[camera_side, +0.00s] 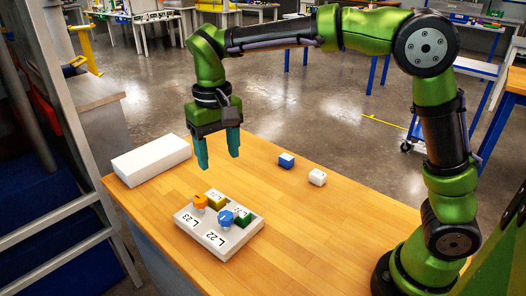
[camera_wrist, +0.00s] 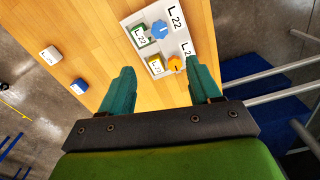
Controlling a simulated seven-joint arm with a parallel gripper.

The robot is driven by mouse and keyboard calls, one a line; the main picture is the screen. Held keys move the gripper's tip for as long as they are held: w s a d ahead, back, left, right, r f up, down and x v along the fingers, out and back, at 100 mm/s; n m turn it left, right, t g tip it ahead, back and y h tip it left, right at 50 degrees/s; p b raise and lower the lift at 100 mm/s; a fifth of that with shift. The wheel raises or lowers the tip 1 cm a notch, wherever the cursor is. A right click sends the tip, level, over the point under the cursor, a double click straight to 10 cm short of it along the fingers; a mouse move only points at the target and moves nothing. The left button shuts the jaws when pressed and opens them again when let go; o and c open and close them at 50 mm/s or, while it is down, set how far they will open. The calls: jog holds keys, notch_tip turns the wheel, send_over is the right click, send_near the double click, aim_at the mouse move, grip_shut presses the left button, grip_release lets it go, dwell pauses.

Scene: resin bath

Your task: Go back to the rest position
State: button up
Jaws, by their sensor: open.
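My gripper (camera_side: 219,150) is open and empty, held above the table towards its far left part. In the wrist view its two teal fingers (camera_wrist: 155,85) are spread apart with nothing between them. Below and in front of it a white labelled board (camera_side: 232,240) lies on the table. The board holds an orange knob (camera_side: 200,201), a blue knob (camera_side: 226,218), a yellow block (camera_side: 217,199) and a green block (camera_side: 241,216). The board also shows in the wrist view (camera_wrist: 137,19), partly hidden behind a finger.
A blue block (camera_side: 286,160) and a white block (camera_side: 317,177) stand apart on the wooden table (camera_side: 300,225). A long white box (camera_side: 152,160) lies at the table's left edge. A metal railing (camera_side: 90,150) stands left of the table.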

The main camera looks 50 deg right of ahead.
jog(key=s+d+m+t+y, duration=0.1)
jog(key=s+d+t, duration=0.2)
jog(key=s+d, duration=0.2)
jog(key=s+d+r+t+y, duration=0.1)
jog(key=s+d+t, duration=0.3)
jog(key=s, duration=0.8)
jog(key=shift+s+d+m, duration=0.2)
jog(key=shift+d+m, duration=0.2)
jog(key=shift+d, duration=0.85)
